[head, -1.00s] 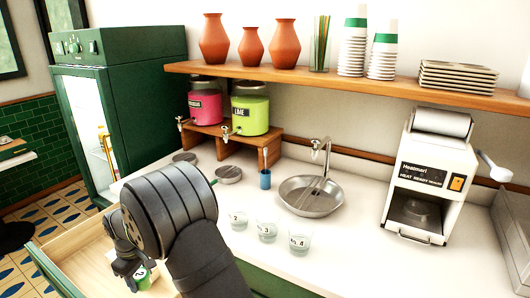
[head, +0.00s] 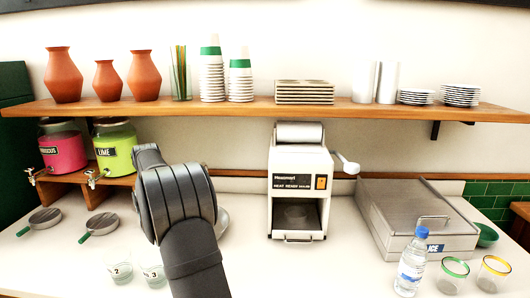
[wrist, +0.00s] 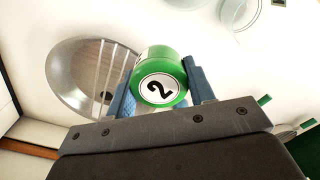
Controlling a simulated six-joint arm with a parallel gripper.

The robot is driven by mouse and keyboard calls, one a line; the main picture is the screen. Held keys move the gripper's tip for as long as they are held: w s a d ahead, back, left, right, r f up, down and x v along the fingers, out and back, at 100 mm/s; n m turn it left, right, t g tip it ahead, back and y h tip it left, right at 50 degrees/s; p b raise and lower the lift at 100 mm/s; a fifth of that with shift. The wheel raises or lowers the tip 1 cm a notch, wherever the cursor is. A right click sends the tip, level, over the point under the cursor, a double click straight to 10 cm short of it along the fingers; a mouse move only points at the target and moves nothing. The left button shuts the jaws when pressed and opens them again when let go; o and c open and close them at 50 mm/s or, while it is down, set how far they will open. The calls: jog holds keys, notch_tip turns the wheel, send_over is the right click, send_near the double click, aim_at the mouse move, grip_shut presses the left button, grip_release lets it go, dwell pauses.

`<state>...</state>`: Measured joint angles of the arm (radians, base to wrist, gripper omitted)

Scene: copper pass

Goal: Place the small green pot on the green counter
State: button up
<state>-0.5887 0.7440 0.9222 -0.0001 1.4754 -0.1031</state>
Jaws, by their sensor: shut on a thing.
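A small green pot (wrist: 160,80) with a white round label reading "2" sits between the blue fingers of my gripper (wrist: 160,90) in the wrist view. In the head view my arm hides the gripper and the pot. The counter (head: 250,270) top in view is white; I cannot make out a green counter surface here.
Numbered glasses (head: 120,268) stand left of my arm. Two drink dispensers (head: 115,148) stand at left. A loaded wooden shelf (head: 350,108) runs above.

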jog(key=w+d+m, duration=0.1)
jog(key=d, duration=0.2)
jog(key=w+d+f+m, duration=0.1)
jog(key=d, duration=0.2)
jog(key=w+d+f, duration=0.1)
jog(key=d, duration=0.2)
jog(key=shift+d+f+m, duration=0.1)
jog(key=shift+d+m, duration=0.05)
jog(key=shift+m, duration=0.25)
jog(key=d+f+m, duration=0.1)
jog(key=d, duration=0.3)
jog(key=d+f+m, duration=0.1)
jog(key=d, duration=0.3)
jog(key=w+d+f+m, duration=0.1)
jog(key=d+f, duration=0.1)
jog(key=d, duration=0.2)
jog(key=shift+w+d+m, duration=0.1)
jog(key=shift+d+m, duration=0.2)
jog(key=shift+m, duration=0.1)
jog(key=d+f+m, duration=0.1)
jog(key=d, duration=0.3)
jog(key=s+d+f+m, duration=0.1)
jog(key=d+f+m, duration=0.1)
jog(key=d, duration=0.3)
jog(key=s+d+f+m, duration=0.1)
jog(key=d, duration=0.4)
jog(key=shift+s+d+f+m, duration=0.2)
jog(key=shift+m, duration=0.2)
jog(key=d, duration=0.7)
jog(key=shift+d, duration=0.15)
